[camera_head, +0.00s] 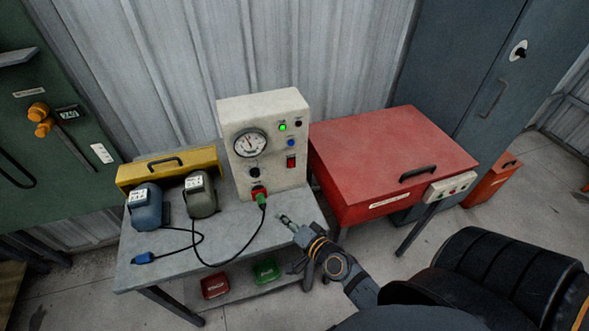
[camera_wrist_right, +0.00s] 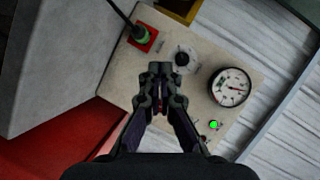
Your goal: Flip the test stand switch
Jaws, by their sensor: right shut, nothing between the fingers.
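The test stand (camera_head: 270,170) is a cream box at the back of the grey bench. Its red switch (camera_head: 291,161) is on the right of its front face, below a blue button and a lit green lamp. My right gripper (camera_head: 286,221) is shut and empty, in front of and below the stand, apart from it in the head view. In the right wrist view the shut fingertips (camera_wrist_right: 160,70) point at the panel (camera_wrist_right: 200,90) and cover part of it. Only a bit of red shows between the fingers there. My left gripper is not in view.
A green plug (camera_head: 262,200) with a black cable sits in the stand's red socket. Blue and grey motors (camera_head: 202,195) and a yellow toolbox (camera_head: 168,168) stand left on the bench (camera_head: 160,262). A red cabinet (camera_head: 385,150) stands close on the right.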

